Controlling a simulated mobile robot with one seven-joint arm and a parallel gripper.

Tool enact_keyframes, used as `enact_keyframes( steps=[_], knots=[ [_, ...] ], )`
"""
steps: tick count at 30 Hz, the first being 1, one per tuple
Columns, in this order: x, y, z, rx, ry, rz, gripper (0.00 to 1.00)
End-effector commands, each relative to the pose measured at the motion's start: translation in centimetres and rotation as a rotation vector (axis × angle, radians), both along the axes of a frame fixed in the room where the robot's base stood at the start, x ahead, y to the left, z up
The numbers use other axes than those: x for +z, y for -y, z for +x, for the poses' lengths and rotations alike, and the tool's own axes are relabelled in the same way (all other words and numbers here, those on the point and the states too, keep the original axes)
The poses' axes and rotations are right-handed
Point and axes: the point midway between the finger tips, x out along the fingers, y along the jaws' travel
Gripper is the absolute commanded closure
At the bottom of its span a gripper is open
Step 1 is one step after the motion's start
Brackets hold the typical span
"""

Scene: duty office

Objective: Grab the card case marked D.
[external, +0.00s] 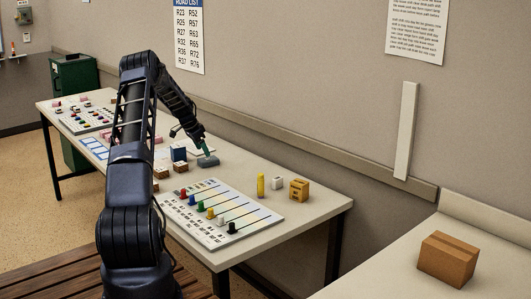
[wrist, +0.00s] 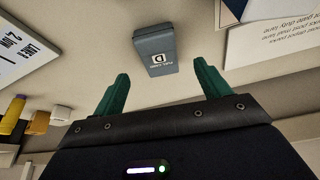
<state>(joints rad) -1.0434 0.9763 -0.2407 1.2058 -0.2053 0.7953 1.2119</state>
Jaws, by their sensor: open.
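The card case marked D is a small grey-blue box; in the wrist view the case (wrist: 157,50) lies ahead of my gripper, with a white D and small print on its face. In the external view the case (external: 209,162) is on the long table, just below my fingertips. My gripper (wrist: 162,72) has two green fingers spread apart with nothing between them; the case sits slightly beyond the tips. In the external view my gripper (external: 205,149) points down close above the case. I cannot tell whether a finger touches it.
A dark blue upright item (external: 179,154) and brown blocks (external: 160,172) stand left of the case. A board with coloured pegs (external: 262,214) lies in front. A yellow cylinder (external: 261,185), white block (external: 277,183) and orange-yellow block (external: 299,190) stand right. The wall is behind.

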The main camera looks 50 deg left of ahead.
Motion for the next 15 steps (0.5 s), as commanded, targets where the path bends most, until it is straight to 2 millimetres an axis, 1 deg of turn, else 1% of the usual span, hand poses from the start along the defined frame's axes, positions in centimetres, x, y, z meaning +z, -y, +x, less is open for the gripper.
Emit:
enact_keyframes(
  steps=[7, 15],
  knots=[
    [-1.4, 0.2, 0.6, -0.001, 0.0, 0.001, 0.25],
    [-4.8, 0.4, 1.9, 0.001, 0.0, 0.0, 0.25]
  ],
)
